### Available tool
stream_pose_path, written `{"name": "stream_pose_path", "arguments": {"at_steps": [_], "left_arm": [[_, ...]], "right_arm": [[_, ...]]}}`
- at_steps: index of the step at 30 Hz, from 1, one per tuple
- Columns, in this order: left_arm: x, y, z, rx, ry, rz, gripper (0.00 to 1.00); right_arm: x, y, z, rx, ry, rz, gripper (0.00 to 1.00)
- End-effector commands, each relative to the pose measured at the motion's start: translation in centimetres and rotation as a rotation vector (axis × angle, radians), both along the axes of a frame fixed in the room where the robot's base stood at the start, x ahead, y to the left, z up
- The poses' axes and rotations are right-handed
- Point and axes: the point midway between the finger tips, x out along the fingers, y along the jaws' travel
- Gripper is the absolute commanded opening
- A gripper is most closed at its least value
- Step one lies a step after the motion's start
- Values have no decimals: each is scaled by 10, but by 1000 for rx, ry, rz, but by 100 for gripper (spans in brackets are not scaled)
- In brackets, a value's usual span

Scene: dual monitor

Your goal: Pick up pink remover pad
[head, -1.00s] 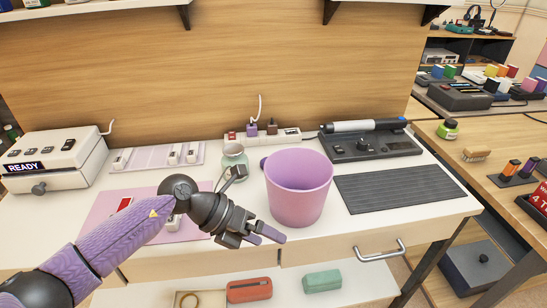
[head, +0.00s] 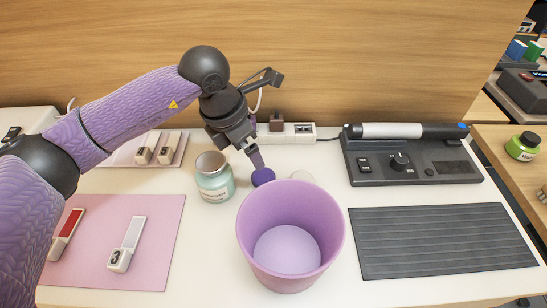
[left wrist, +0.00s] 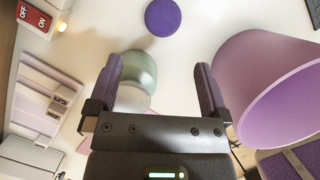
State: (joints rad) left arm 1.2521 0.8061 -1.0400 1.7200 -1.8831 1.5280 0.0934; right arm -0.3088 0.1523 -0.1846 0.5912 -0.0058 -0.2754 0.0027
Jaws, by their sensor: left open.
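No clearly pink pad shows. A round purple pad (head: 262,176) lies on the white desk just behind the purple bin (head: 290,250). It also shows in the left wrist view (left wrist: 163,17), beyond my fingertips. A pale round thing (head: 302,176) is mostly hidden behind the bin's rim; I cannot tell what it is. My left gripper (head: 256,160) points down above the desk close to the purple pad, between the glass jar (head: 214,180) and the bin. In the left wrist view its two purple fingers (left wrist: 158,75) are apart with nothing gripped. My right gripper is not in view.
The jar stands close left of my left gripper, and the open bin is close in front. A power strip (head: 303,131) lies along the back wall. A soldering station (head: 410,160) and a dark ridged mat (head: 440,240) are at the right. A pink mat (head: 165,235) lies front left.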

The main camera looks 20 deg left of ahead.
Motion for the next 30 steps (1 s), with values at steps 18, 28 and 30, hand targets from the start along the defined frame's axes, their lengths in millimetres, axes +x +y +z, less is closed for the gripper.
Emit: {"name": "stream_pose_path", "arguments": {"at_steps": [18,28,30], "left_arm": [[21,-22,-99,-1,4,0,100],[21,-22,-94,-1,0,0,68],[22,-22,-94,-1,0,0,53]], "right_arm": [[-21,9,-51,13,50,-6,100],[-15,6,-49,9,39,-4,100],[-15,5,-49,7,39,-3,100]]}}
